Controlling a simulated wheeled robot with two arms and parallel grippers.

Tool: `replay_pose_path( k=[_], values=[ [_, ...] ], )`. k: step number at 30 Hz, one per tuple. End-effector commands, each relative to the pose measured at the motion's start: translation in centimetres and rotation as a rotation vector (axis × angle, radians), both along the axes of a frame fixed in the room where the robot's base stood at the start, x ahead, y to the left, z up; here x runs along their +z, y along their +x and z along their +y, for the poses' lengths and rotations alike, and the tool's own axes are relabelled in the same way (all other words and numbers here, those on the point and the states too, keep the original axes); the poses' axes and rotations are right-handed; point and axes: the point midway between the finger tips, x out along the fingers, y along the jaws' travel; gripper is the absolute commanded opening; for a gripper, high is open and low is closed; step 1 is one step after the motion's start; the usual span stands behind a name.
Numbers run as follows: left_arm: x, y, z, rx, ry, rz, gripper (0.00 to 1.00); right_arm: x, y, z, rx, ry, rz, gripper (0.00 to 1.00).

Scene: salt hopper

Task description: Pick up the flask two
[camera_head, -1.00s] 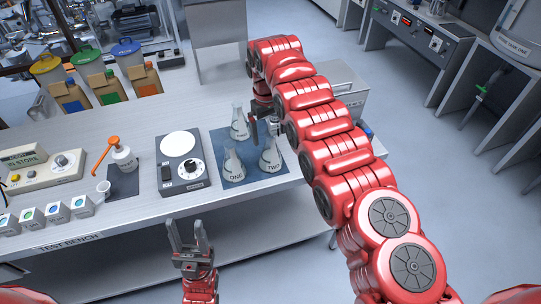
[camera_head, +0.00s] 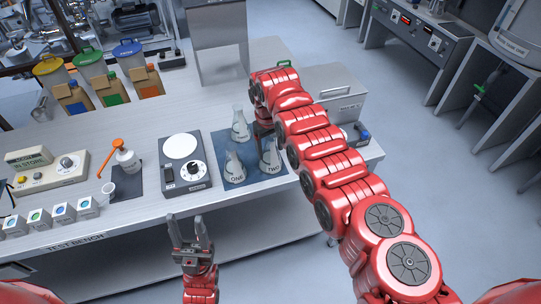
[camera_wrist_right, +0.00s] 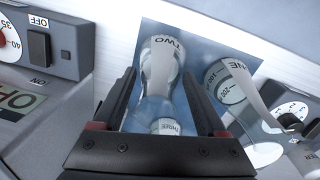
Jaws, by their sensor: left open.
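Flask two (camera_head: 270,158) is a clear conical flask labelled TWO, upright on a blue mat (camera_head: 240,181) at the bench's right front. Flask one (camera_head: 235,166) stands to its left and a third flask (camera_head: 240,128) behind. My right gripper (camera_head: 264,130) is at the flasks, partly hidden by its arm. In the right wrist view, the open fingers of this gripper (camera_wrist_right: 160,76) are on either side of flask two (camera_wrist_right: 158,72), with gaps visible. Flask one (camera_wrist_right: 231,84) is just outside the right finger. My left gripper (camera_head: 190,235) is open and empty before the bench.
A hotplate (camera_head: 183,167) is left of the mat. A bottle with an orange nozzle (camera_head: 126,158) and a small cup (camera_head: 111,170) are further left. A grey box (camera_head: 338,95) is behind my right arm. Open floor is to the right.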

Motion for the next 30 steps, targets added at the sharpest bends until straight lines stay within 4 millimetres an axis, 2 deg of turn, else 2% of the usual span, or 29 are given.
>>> replay_pose_path(
  k=[1, 9, 12, 23, 30],
  values=[
    [0.0, 0.0, 0.0, 0.000, 0.000, 0.000, 0.50, 0.0, 0.0, 0.0, 0.000, 0.000, 0.000, 0.64],
    [0.0, 0.0, 0.0, 0.000, 0.000, 0.000, 0.50, 0.0, 0.0, 0.0, 0.000, 0.000, 0.000, 0.15],
    [0.0, 0.0, 0.0, 0.000, 0.000, 0.000, 0.50, 0.0, 0.0, 0.0, 0.000, 0.000, 0.000, 0.00],
    [0.2, 0.0, 0.0, 0.000, 0.000, 0.000, 0.50, 0.5, 0.0, 0.0, 0.000, 0.000, -0.001, 0.00],
    [0.7, 0.0, 0.0, 0.000, 0.000, 0.000, 0.50, 3.2, 0.2, 0.1, -0.001, 0.003, -0.007, 0.00]
  ],
)
